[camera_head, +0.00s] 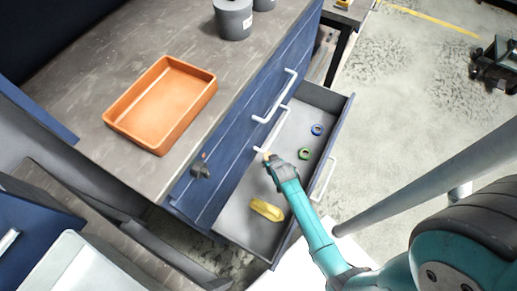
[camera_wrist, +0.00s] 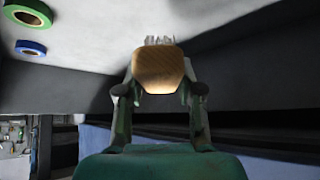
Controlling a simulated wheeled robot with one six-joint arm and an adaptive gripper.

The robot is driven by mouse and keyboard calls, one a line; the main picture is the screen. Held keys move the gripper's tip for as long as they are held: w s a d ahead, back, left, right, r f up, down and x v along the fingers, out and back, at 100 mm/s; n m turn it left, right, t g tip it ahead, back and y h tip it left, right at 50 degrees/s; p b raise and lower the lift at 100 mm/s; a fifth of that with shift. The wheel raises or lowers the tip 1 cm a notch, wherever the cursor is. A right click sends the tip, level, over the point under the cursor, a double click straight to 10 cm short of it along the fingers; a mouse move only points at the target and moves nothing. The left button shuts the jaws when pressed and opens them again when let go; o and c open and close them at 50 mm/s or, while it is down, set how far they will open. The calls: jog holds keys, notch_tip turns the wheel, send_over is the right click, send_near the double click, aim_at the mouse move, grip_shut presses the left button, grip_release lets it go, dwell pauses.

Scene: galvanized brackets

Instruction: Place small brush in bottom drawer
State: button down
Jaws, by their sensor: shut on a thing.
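The small brush (camera_wrist: 158,68) has a tan wooden body and pale bristles. In the wrist view it sits between the fingers of my gripper (camera_wrist: 160,94), which is shut on it. In the head view my gripper (camera_head: 270,162) reaches over the open drawer (camera_head: 237,212), near the side by the cabinet front. Only a small tan bit of the brush shows there. The open drawer is grey inside and looks like the lowest of the blue cabinet (camera_head: 225,145). I cannot tell whether the brush touches the drawer floor.
The drawer holds a blue tape roll (camera_head: 317,130), a green tape roll (camera_head: 304,154) and a yellow object (camera_head: 267,209). Bare floor shows between them. An orange tray (camera_head: 122,126) and grey cans (camera_head: 234,20) stand on the countertop. White handles (camera_head: 282,92) stick out above the drawer.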

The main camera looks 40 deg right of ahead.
jog(key=shift+w+d+f, duration=0.1)
jog(key=shift+w+f, duration=0.1)
jog(key=shift+f, duration=0.1)
jog(key=shift+w+f, duration=0.1)
jog(key=shift+f, duration=4.8)
jog(key=shift+f, duration=0.1)
jog(key=c, duration=0.7)
grip_release()
jog(key=shift+c, duration=0.2)
jog(key=v, duration=1.2)
